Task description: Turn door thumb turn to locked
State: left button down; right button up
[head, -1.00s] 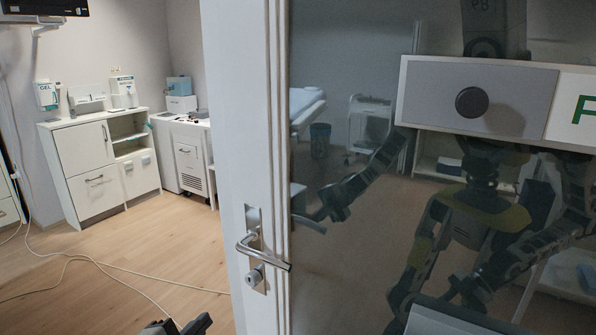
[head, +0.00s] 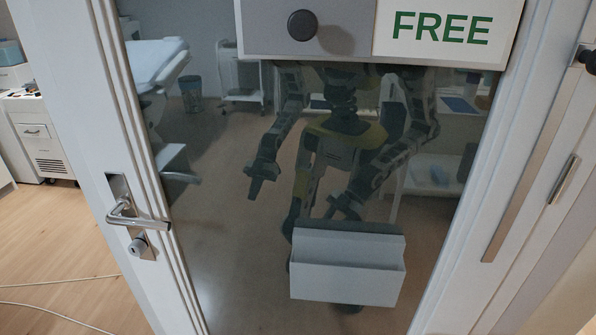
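The white-framed glass door (head: 120,130) stands in front of me. On its left stile is a silver lever handle (head: 135,217). Below the handle, on the same metal plate, is a small round silver lock piece (head: 139,244), which looks like the thumb turn; its exact angle is too small to tell. A white sign on the glass reads FREE (head: 440,28) in green and has a grey panel with a dark round knob (head: 303,25). Neither of my grippers is directly in view; my arms show only as a dim reflection in the glass, away from the lock.
A white box-like holder (head: 347,270) shows low at the glass. At the right is white framing with a long metal strip (head: 535,160). Left of the door are wooden floor (head: 50,240), a white cabinet (head: 38,135) and a thin cable (head: 60,315).

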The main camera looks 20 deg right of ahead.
aim_at(138, 247)
jog(key=u, duration=2.3)
jog(key=i, duration=1.9)
jog(key=z, duration=2.95)
jog(key=i, duration=0.3)
jog(key=u, duration=0.15)
